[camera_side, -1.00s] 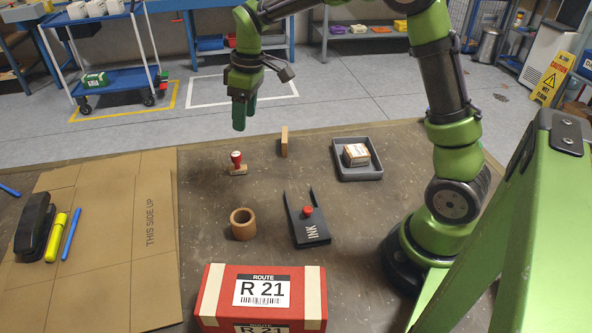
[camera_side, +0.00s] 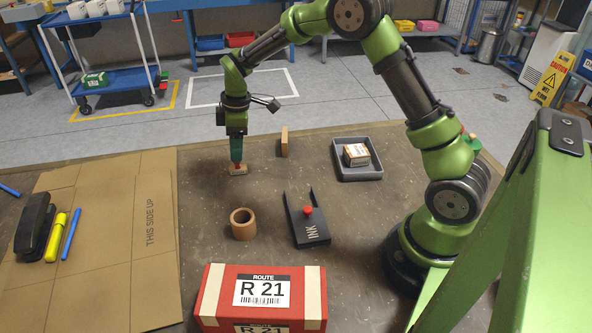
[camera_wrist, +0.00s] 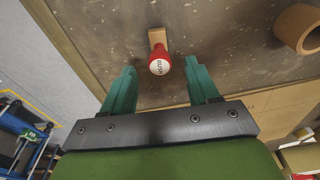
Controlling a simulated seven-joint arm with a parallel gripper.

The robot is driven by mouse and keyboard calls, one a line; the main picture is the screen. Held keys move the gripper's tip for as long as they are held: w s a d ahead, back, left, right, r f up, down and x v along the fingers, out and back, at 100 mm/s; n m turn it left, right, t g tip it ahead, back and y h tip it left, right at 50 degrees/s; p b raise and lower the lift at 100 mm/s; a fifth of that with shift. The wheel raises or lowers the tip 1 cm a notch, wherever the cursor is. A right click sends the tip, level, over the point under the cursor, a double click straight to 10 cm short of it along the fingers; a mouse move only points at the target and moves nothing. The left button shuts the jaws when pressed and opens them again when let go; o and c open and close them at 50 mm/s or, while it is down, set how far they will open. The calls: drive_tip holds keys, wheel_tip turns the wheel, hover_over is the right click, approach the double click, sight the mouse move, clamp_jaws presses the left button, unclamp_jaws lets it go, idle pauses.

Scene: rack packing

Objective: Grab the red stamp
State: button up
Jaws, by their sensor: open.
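The red stamp (camera_wrist: 159,65) has a round red and white knob and a wooden block base, and it stands upright on the table. In the side view its wooden base (camera_side: 238,170) shows below my gripper (camera_side: 237,158), which hides most of its handle. In the wrist view my gripper (camera_wrist: 162,83) is open, with a green finger on each side. The stamp's knob lies between the fingers, near the level of their tips, with a gap on both sides.
A grey tray (camera_side: 372,174) holds a small box. A red parcel (camera_side: 213,294) is in front, and flat cardboard (camera_side: 112,230) lies left.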

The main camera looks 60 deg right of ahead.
sight(236, 164)
drive_tip(key=f, duration=0.5)
drive_tip(key=shift+w+a+f, duration=0.2)
drive_tip(key=shift+f, duration=0.2)
clamp_jaws()
drive_tip(key=shift+r, duration=0.1)
